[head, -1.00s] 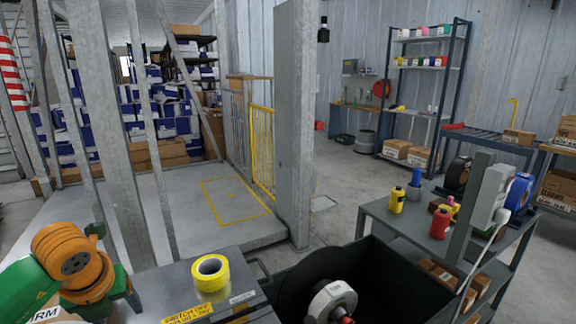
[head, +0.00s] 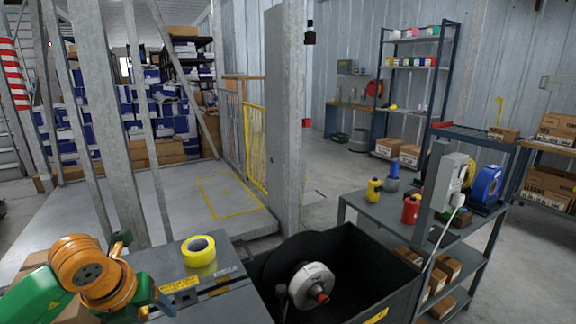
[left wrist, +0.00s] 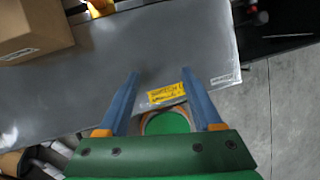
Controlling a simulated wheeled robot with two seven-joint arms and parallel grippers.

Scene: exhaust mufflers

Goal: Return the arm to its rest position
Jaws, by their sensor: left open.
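My left arm, green and orange, comes in at the lower left of the head view (head: 90,275). In the left wrist view, my left gripper (left wrist: 160,78) has its two blue fingers wide apart over a grey flat top (left wrist: 95,85) with a yellow label (left wrist: 167,92). I see nothing held between the fingertips. In the head view the arm is beside the grey cabinet (head: 205,260), left of a yellow tape roll (head: 198,250) lying on it. My right gripper is in neither view.
A cardboard box (left wrist: 30,28) is at the top left of the left wrist view. A black bin (head: 370,265) with a reel (head: 312,285) stands right of the cabinet. A shelf cart (head: 385,208) with bottles stands further right. Open floor (head: 320,190) lies behind.

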